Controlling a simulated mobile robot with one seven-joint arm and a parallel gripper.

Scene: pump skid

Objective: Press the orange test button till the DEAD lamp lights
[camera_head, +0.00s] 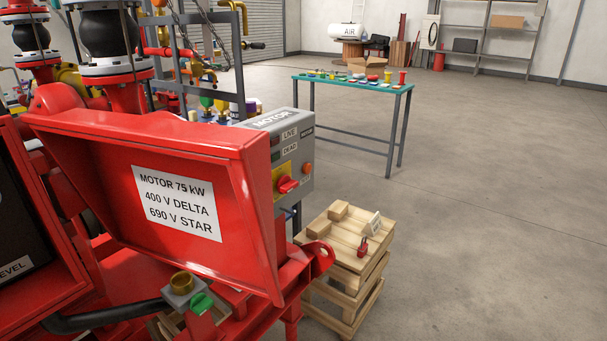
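A grey motor box (311,150) marked MOTOR stands in the middle of the head view, just behind a red open cover. The small orange button (307,168) is on its right part, beside a red rotary switch (288,186) on a yellow plate. The labels LIVE (289,134) and DEAD (290,149) sit above the switch. Dark lamp spots show to the left of them, partly cut by the red cover; neither looks brightly lit. My gripper is not in view.
The red cover (255,190) with a motor data plate (178,203) fills the left foreground. A wooden pallet stack (330,262) with a red padlock (362,247) stands right of the box. A green table (335,95) stands behind. The floor at right is free.

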